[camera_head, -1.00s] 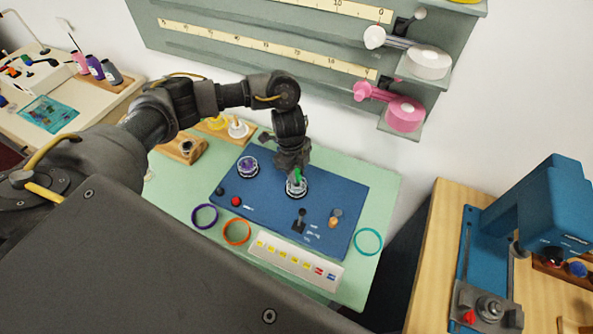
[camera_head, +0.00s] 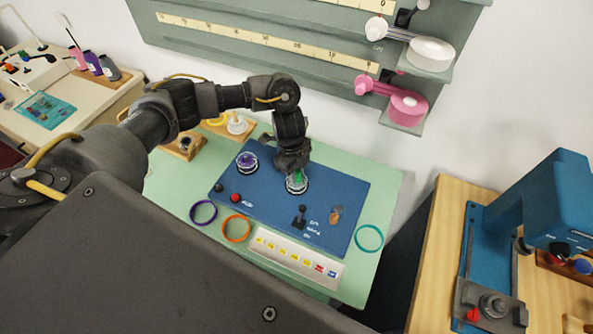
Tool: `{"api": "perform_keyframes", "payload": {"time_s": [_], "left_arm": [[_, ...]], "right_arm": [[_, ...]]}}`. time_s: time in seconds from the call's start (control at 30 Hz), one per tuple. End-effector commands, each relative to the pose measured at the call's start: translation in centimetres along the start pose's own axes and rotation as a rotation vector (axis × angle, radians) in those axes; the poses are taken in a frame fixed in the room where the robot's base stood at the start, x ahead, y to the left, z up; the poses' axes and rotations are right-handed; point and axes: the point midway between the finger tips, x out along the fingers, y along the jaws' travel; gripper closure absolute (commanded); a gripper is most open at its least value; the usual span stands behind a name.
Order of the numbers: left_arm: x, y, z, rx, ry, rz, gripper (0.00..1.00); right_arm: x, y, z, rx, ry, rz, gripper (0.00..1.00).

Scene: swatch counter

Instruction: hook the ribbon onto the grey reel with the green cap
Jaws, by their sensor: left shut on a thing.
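My left gripper (camera_head: 293,167) points down over a round grey reel (camera_head: 297,188) on the blue board (camera_head: 270,203). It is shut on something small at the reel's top. A bright green piece (camera_head: 298,175) shows between the fingertips and the reel. The gripper partly hides it, so I cannot clearly tell the ribbon from the green cap there. A second reel with a purple cap (camera_head: 247,162) stands to the left, clear of the gripper. My right gripper is not in view.
Purple (camera_head: 203,213), orange (camera_head: 236,228) and teal (camera_head: 369,238) rings lie around the board. A labelled white strip (camera_head: 296,258) lies in front. A small black lever (camera_head: 300,214) stands on the board. A blue machine (camera_head: 535,215) stands at the right.

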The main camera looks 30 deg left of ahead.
Motion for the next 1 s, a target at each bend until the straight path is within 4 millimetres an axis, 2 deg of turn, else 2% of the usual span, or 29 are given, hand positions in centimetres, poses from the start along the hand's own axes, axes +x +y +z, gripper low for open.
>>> {"api": "perform_keyframes", "payload": {"time_s": [0.23,0.27,0.43,1.0], "left_arm": [[0.04,-0.01,-0.01,0.000,0.000,0.000,0.94],[0.04,-0.01,-0.01,0.000,0.000,0.000,0.69],[0.03,-0.01,-0.01,0.000,0.000,0.000,0.47],[0.02,-0.01,0.01,0.000,0.000,0.000,0.47]], "right_arm": [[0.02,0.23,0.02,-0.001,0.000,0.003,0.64],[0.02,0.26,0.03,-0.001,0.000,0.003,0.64],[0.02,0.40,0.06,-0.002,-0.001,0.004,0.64],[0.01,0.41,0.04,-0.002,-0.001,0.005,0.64]]}}
